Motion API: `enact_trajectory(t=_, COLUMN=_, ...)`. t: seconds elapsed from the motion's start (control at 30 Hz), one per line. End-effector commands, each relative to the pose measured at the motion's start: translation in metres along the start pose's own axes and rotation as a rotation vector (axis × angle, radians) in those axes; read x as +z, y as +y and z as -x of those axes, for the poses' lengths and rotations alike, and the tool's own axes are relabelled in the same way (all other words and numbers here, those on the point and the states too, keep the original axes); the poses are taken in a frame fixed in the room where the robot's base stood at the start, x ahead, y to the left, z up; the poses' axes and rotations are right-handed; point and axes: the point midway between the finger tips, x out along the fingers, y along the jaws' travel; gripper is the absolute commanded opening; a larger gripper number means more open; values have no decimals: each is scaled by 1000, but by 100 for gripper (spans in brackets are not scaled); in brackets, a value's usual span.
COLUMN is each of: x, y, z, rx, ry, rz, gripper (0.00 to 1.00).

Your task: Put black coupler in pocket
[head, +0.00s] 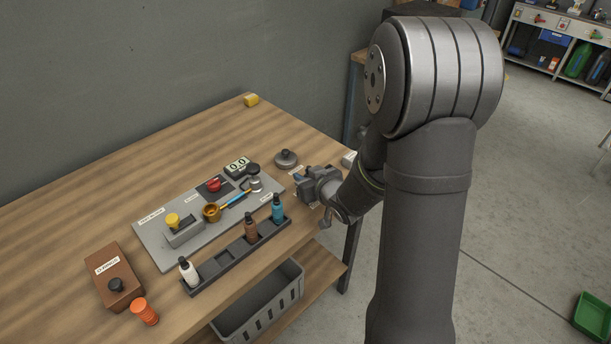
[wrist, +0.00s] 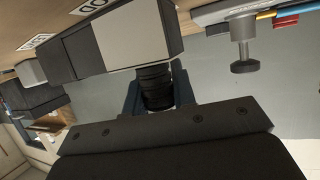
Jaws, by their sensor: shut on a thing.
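My gripper (head: 300,177) is over the right end of the workbench, close to the right edge of the grey panel. In the wrist view its dark blue fingers are shut on a black ribbed cylinder, the black coupler (wrist: 156,84). I cannot make the coupler out in the head view, where the gripper and arm hide it. A dark rack (head: 203,278) stands along the panel's front edge, holding a white, a brown and a blue bottle. An empty square pocket (head: 222,257) shows in the rack between the white and brown bottles.
The grey panel (head: 150,236) carries a yellow knob, a red button and a brass cup. A grey round piece (head: 286,159) sits behind my gripper. The back left of the bench is clear.

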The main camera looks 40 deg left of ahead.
Motion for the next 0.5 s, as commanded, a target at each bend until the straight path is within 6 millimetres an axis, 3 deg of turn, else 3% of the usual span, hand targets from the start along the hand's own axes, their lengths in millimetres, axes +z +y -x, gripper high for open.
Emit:
enact_trajectory(t=0.07, x=3, y=0, z=-1, rx=0, ry=-1, rz=-1, gripper=0)
enact_trajectory(t=0.1, x=3, y=0, z=-1, rx=0, ry=-1, rz=-1, gripper=28)
enact_trajectory(t=0.2, x=3, y=0, z=-1, rx=0, ry=-1, rz=-1, gripper=46)
enact_trajectory(t=0.5, x=2, y=0, z=-1, rx=0, ry=0, rz=0, gripper=46)
